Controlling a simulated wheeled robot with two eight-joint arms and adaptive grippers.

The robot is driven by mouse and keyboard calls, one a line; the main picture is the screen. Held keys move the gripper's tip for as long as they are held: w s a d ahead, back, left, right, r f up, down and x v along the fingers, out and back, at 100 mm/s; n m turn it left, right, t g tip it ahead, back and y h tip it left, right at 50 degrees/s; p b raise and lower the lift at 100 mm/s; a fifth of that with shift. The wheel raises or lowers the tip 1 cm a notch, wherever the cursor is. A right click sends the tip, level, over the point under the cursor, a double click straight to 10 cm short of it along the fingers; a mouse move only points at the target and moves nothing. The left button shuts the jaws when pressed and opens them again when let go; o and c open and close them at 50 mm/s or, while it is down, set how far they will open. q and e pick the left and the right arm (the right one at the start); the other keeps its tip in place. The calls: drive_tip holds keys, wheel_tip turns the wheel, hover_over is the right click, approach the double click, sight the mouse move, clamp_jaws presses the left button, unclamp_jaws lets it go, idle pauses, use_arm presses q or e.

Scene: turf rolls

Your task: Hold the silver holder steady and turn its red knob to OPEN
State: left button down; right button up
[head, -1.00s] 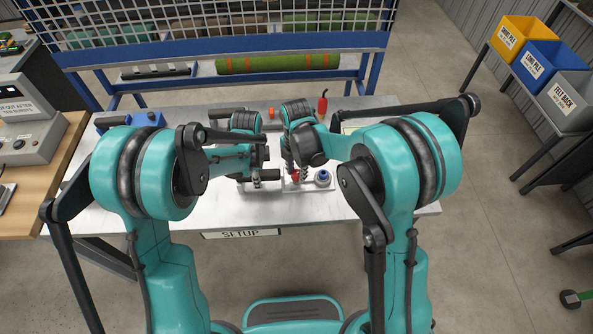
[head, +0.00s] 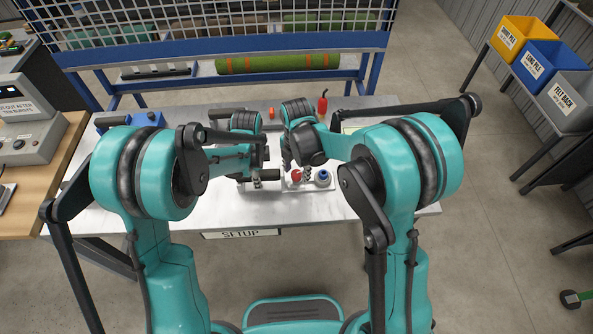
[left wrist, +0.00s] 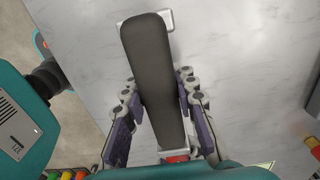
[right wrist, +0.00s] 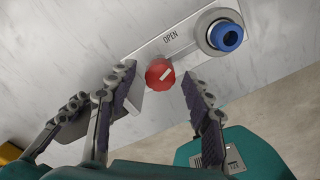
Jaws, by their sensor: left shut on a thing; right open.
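The silver holder's plate (right wrist: 150,50) carries a printed OPEN label and a round red knob (right wrist: 160,74) with a short white mark slanting up to the right; the label is above the knob. In the head view the knob (head: 296,176) is right of the dark grip. My left gripper (left wrist: 158,82) is shut on this long dark grip (left wrist: 152,60), with silver metal at its far end. My right gripper (right wrist: 160,80) is open, one finger on each side of the knob; I cannot tell whether they touch it.
A grey collar with a blue top (right wrist: 226,36) stands on the plate close to the right gripper. A red bottle (head: 322,103) and an orange item (head: 271,113) stand further back on the table (head: 215,205). The front of the table is clear.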

sight(297, 173)
wheel_tip(297, 173, up, 12)
idle(0.4)
drive_tip(key=shift+f, duration=0.1)
use_arm(q)
drive_tip(key=c, duration=1.1)
unclamp_jaws()
